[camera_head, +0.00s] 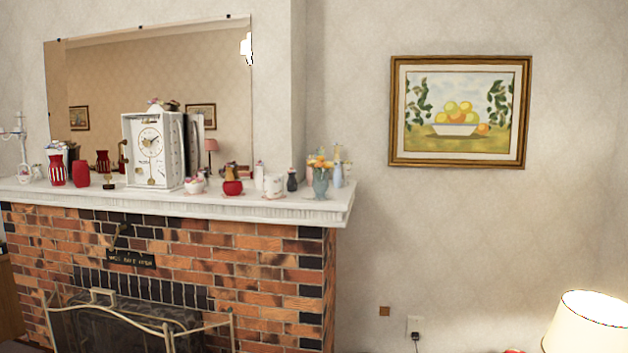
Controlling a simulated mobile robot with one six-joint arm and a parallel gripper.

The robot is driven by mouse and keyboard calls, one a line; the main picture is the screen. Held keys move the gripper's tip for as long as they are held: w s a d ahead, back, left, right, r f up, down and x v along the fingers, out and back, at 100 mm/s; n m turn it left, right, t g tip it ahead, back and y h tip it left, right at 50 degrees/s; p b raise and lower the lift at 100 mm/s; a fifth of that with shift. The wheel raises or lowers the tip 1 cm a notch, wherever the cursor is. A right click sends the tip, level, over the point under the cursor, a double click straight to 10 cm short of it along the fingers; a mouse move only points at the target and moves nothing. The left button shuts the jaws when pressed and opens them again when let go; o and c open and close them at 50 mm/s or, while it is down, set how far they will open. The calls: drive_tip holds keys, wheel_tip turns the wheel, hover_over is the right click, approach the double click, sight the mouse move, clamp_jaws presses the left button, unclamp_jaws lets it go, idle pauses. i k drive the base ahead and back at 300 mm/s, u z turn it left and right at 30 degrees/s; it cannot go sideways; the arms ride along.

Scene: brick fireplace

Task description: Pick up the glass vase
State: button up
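A blue-green vase (320,184), which looks like glass, stands upright near the right end of the white mantel shelf (240,206). Orange and yellow flowers (320,162) rise from its mouth. A pale blue slim vessel (337,175) stands close behind it to the right. A striped red vase (57,169) stands near the left end of the shelf. My gripper does not show in this view.
A white clock (153,150) and small ornaments line the shelf before a large mirror (100,85). A lamp (592,322) is at lower right. The shelf's right end borders open space.

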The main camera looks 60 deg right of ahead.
sight(320, 183)
drive_tip(key=z, duration=0.05)
drive_tip(key=i, duration=0.95)
drive_tip(key=u, duration=0.05)
